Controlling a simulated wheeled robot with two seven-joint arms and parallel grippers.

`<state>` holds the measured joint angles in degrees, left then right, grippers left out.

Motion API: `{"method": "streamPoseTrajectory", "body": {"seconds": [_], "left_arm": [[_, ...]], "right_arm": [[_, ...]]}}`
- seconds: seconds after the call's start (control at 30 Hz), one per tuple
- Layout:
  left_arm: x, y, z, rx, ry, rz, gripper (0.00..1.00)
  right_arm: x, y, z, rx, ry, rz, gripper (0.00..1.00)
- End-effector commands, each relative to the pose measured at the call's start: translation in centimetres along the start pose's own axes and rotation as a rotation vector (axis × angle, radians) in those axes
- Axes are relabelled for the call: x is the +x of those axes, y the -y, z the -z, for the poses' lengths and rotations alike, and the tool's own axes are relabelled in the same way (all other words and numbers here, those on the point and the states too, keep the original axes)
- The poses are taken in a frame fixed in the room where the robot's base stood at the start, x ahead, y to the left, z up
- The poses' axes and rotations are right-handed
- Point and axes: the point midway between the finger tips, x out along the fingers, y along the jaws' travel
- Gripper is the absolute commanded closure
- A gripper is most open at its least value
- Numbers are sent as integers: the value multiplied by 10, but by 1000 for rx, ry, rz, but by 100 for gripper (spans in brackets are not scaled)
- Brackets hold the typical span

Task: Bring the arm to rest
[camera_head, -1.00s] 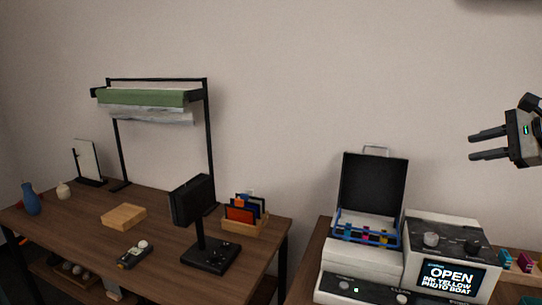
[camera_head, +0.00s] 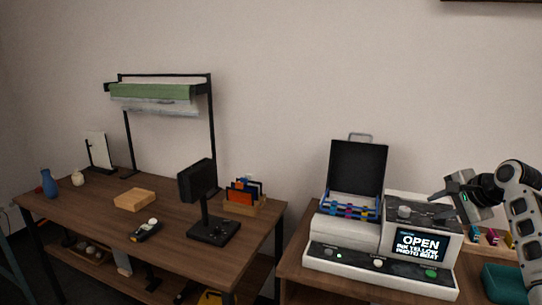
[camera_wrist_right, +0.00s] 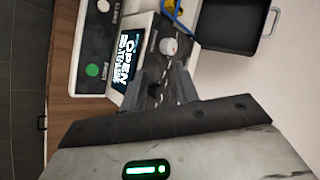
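My right gripper (camera_head: 441,198) is in front of the right part of a white and black machine in the head view. Its fingers are apart and nothing shows between them. In the wrist view the two fingers of my right gripper (camera_wrist_right: 160,88) are spread, with the machine's panel and a grey knob (camera_wrist_right: 168,46) behind them. My right arm (camera_head: 520,205) comes in from the right edge. My left gripper is not in view.
The machine's screen (camera_head: 420,246) reads "OPEN INK YELLOW PHOTO BOAT". Its black lid (camera_head: 357,167) stands raised above several coloured cartridges (camera_head: 352,208). Small coloured blocks (camera_head: 492,236) and a teal box (camera_head: 505,284) are at right. A wooden desk (camera_head: 90,215) stands at left.

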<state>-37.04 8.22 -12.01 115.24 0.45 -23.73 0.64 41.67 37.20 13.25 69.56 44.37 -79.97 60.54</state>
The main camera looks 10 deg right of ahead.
Motion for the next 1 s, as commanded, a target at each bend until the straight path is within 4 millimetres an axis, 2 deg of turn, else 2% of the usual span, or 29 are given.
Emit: {"method": "streamPoseTrajectory", "body": {"seconds": [0.03, 0.17, 0.2, 0.3, 0.37, 0.4, 0.47, 0.5, 0.57, 0.6, 0.7, 0.83, 1.0], "left_arm": [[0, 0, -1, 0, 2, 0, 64], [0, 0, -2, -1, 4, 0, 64], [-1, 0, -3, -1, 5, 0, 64], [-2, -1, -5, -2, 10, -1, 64], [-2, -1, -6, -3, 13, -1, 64], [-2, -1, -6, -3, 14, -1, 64], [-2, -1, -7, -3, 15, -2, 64], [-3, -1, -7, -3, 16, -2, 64], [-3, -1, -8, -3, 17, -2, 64], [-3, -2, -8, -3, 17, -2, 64], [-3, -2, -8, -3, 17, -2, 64], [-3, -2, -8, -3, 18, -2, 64], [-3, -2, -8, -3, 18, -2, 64]], "right_arm": [[21, -21, -12, -71, -16, -33, 69], [71, -83, -50, -333, -64, -98, 69], [85, -106, -67, -428, -72, -114, 69], [110, -162, -111, -666, -75, -135, 69], [118, -196, -141, -804, -66, -135, 69], [121, -219, -163, -893, -56, -129, 69], [121, -250, -196, -1021, -40, -111, 69], [118, -271, -219, -1103, -28, -93, 69], [110, -299, -254, -1216, -10, -60, 69], [101, -314, -276, -1286, -2, -32, 69], [76, -344, -325, -1430, 8, 38, 69], [44, -362, -368, -1552, -1, 115, 69], [26, -367, -389, -1614, -17, 158, 69]]}}
